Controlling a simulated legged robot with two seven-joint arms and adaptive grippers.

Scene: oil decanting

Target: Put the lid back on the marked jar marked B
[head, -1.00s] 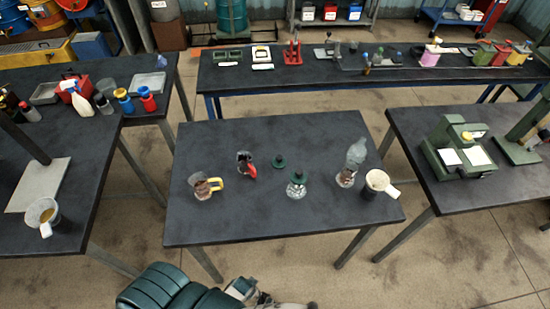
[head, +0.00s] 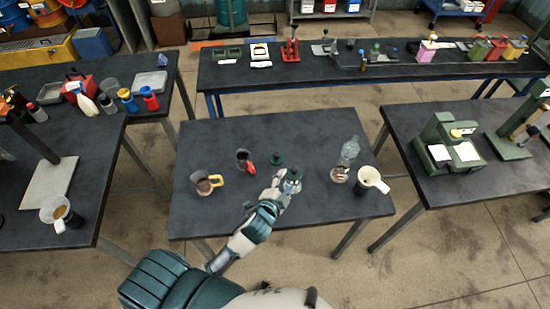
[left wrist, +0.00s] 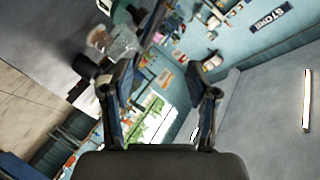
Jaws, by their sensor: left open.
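A dark green lid (head: 277,160) with a small knob lies on the middle table. Just in front of it stands a clear jar with a dark green top (head: 293,174); my left gripper (head: 284,187) is in front of it and partly hides it. The gripper is open; in the left wrist view its fingers (left wrist: 162,88) are spread with nothing gripped between them. A clear vessel (left wrist: 122,42) shows beyond the left finger there. A taller clear jar (head: 349,150) stands further right. I cannot read any letter on the jars. My right gripper is not in view.
On the same table (head: 325,218) are a yellow-handled jug (head: 205,185), a red-handled vessel (head: 245,160) tilted to one side, and a cream funnel-like cup (head: 372,180) at the right. The table's front right part is clear.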

